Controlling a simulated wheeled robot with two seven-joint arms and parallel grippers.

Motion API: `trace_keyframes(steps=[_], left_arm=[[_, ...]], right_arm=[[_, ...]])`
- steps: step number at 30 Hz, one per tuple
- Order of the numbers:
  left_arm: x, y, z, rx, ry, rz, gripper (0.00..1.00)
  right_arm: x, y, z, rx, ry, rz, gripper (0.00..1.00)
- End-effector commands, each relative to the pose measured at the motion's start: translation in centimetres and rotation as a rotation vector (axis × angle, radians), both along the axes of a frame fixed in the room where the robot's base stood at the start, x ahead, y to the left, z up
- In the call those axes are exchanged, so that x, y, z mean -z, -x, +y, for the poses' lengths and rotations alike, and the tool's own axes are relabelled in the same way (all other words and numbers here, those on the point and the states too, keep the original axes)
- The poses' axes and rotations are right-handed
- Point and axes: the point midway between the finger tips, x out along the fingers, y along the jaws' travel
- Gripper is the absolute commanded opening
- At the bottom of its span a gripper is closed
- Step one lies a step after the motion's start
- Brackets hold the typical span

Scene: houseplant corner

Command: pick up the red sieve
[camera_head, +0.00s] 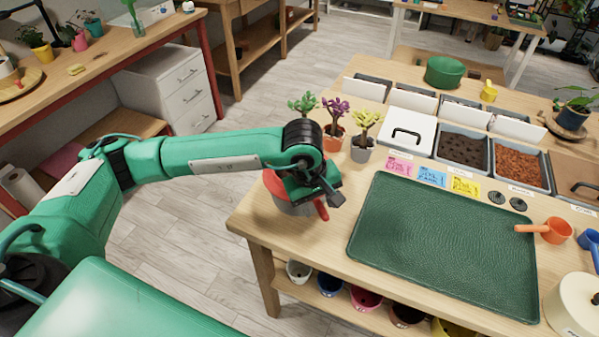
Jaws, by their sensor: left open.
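The red sieve (283,197) is at the left corner of the table, left of the green mat (445,240). Its red rim shows at the left and its red handle (321,210) points toward the front right. A greyish part shows below the rim. My left gripper (322,196) is directly above the sieve by its handle and is open. The gripper and wrist hide much of the sieve. I cannot tell whether the fingers touch it. My right gripper is not in view.
Potted plants (335,122) stand just behind the sieve. Label cards (432,177) lie behind the mat. An orange scoop (552,230) and a cream pot (575,305) are at the right. Soil bins (462,150) line the back. The mat is bare.

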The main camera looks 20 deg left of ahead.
Motion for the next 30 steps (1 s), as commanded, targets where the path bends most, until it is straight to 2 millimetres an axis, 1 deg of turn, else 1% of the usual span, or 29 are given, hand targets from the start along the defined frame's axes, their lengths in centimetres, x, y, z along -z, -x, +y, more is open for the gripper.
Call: trace_keyframes(steps=[5,8,9,11,12,23,26,29,30], left_arm=[[0.0,0.0,0.0,0.000,0.000,0.000,0.41],[0.0,0.0,0.0,0.000,0.000,0.000,0.23],[0.0,0.0,0.0,0.000,-0.001,-0.001,0.15],[0.0,0.0,0.0,0.000,-0.001,-0.001,0.03],[0.0,0.0,0.0,0.000,-0.001,-0.001,0.00],[-0.4,-0.1,0.0,0.001,0.000,-0.003,0.00],[-1.1,-0.1,0.0,0.000,-0.001,-0.005,0.00],[-2.4,-0.1,0.0,0.001,0.001,-0.006,0.00],[-3.1,-0.1,0.0,0.001,0.000,-0.007,0.00]], right_arm=[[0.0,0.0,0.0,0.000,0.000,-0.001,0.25],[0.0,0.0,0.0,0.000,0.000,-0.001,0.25],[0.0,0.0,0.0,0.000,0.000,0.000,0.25],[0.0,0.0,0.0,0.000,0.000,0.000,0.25],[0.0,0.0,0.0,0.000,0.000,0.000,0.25],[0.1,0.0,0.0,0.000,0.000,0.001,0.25],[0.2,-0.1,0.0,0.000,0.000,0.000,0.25],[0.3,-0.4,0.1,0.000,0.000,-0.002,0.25],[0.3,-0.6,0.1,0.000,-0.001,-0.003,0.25]])
